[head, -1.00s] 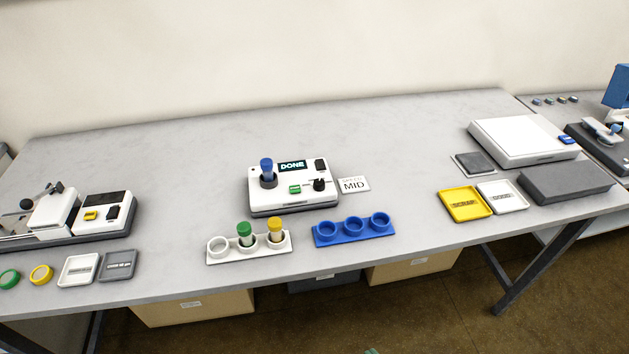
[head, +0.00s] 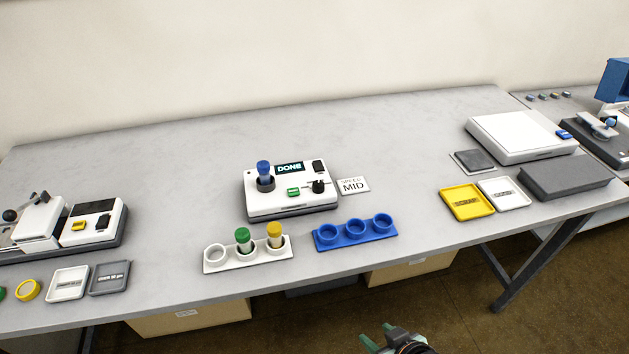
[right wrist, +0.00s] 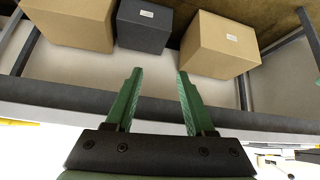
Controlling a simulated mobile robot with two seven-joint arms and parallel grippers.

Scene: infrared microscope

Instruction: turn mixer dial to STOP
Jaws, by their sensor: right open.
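The white mixer (head: 290,204) stands mid-table in the head view, and its screen reads DONE. Its black dial (head: 318,187) is on the right of its top face, beside a green button (head: 293,192). A blue-capped tube (head: 264,172) stands in the mixer's socket. My right gripper (head: 391,334) is at the bottom of the head view, in front of the table and well away from the dial. In the right wrist view its green fingers (right wrist: 157,85) are apart and empty. My left gripper is not in view.
A white rack (head: 222,266) with green-capped and yellow-capped tubes and an empty blue rack (head: 330,244) stand in front of the mixer. Yellow (head: 458,214) and white trays lie to the right. Boxes (right wrist: 222,44) sit under the table. Table space behind the mixer is clear.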

